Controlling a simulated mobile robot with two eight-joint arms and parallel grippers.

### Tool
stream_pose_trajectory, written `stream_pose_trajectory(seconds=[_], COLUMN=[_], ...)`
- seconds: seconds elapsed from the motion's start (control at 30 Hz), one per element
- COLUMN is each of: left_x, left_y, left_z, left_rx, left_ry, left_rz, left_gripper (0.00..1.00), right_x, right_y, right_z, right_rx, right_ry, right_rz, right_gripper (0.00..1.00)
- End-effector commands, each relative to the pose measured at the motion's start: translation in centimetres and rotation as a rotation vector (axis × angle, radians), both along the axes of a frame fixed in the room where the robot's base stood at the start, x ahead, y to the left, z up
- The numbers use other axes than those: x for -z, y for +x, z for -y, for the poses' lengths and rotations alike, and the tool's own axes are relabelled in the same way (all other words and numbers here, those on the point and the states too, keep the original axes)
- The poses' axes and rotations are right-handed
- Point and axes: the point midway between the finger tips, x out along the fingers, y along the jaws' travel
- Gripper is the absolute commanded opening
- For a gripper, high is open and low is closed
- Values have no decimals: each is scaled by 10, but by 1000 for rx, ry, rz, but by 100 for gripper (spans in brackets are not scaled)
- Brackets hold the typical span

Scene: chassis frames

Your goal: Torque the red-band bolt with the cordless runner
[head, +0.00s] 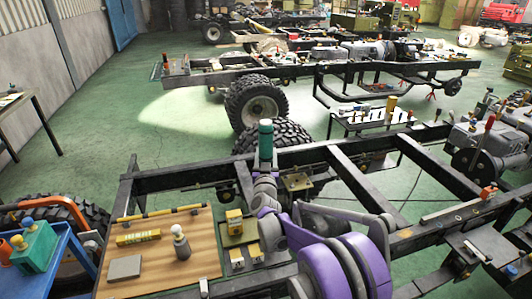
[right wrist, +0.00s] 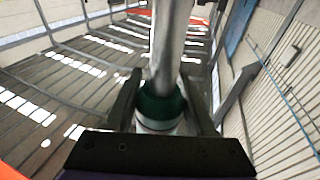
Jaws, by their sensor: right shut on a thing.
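My right arm rises in purple and grey at the lower middle of the head view. My right gripper (right wrist: 160,84) is shut on an upright green cylindrical tool (head: 265,141), which looks like the cordless runner. In the right wrist view the tool shows a green collar (right wrist: 160,108), a white band below it and a silver shaft running up between the two dark fingers. In the head view the tool stands above the near chassis frame (head: 180,177), and the fingers are hard to make out. I cannot pick out the red-band bolt. My left gripper is not in view.
A wooden board (head: 190,270) at lower left holds a yellow block (head: 138,238), a grey block (head: 124,268) and a white-and-black knobbed piece (head: 181,243). A blue cart (head: 60,275) stands further left. Open green floor (head: 90,140) lies beyond.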

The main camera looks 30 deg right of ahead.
Motion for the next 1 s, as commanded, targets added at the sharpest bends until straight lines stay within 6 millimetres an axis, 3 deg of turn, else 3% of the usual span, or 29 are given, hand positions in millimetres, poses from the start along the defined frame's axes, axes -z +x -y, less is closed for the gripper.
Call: stream_pose_trajectory(seconds=[0.63,1.0], left_x=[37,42], left_y=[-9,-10], left_z=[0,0], left_rx=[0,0], left_ry=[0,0], left_rz=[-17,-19], left_gripper=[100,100], right_x=[62,67], right_y=[-1,0], right_z=[0,0], right_rx=[1,1], right_ry=[-1,-1], right_rz=[0,2], right_gripper=[0,0])
